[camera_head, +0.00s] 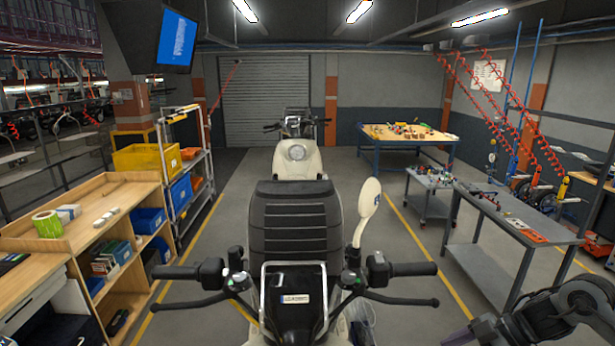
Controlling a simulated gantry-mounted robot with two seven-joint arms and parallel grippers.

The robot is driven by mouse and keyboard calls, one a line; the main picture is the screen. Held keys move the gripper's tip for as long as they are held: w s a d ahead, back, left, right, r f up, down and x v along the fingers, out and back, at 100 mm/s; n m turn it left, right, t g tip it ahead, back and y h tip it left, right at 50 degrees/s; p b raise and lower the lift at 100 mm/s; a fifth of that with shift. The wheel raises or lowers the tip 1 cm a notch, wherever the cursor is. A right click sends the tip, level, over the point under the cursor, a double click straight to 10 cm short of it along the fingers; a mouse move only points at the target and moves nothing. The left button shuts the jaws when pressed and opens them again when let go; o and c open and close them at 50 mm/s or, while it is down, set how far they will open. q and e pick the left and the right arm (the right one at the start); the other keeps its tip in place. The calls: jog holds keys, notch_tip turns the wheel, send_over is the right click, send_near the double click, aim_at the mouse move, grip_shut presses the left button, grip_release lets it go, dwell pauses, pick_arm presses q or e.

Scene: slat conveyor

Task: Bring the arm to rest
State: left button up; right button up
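My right arm (560,312) shows at the bottom right corner, dark and jointed, reaching in from the right edge. My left arm and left gripper are not in view.
A scooter with a black seat (293,230) and wide handlebars stands close in front; its mirror (368,198) rises on the right. Another scooter (297,158) stands behind. A wooden shelf (115,215) is left, a grey metal table (520,222) right. Floor between is clear.

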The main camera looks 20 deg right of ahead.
jog(key=w+a+f+m+y, duration=0.15)
jog(key=a+f+y, duration=0.35)
jog(key=a+f, duration=0.55)
jog(key=w+d+f+m+t+h, duration=0.25)
jog(key=w+d+t+h, duration=0.25)
jog(key=w+d+h, duration=0.6)
jog(key=d+r+m+g+h, duration=0.1)
jog(key=d+r+m+h, duration=0.2)
jog(key=d+h, duration=0.85)
jog(key=s+d+r+m+g, duration=0.2)
jog(key=s+d+m+g, duration=0.5)
jog(key=s+d, duration=0.5)
jog(key=s+a+f+n+y, duration=0.1)
jog(key=s+a+f, duration=0.1)
jog(key=a+f, duration=0.5)
jog(key=s+a+f+n+t+y, duration=0.1)
jog(key=a+f+n+y, duration=0.15)
jog(key=a, duration=0.75)
jog(key=s+a+f+n+y, duration=0.1)
jog(key=s+a+f, duration=0.1)
jog(key=a+f, duration=0.5)
jog(key=s+a+r+y, duration=0.2)
jog(key=s+a, duration=0.5)
jog(key=a, duration=0.5)
jog(key=s+a+r+y, duration=0.3)
jog(key=s+a, duration=0.3)
jog(key=a, duration=0.6)
jog(key=shift+s+r+t, duration=0.35)
jog(key=shift+s+t, duration=0.05)
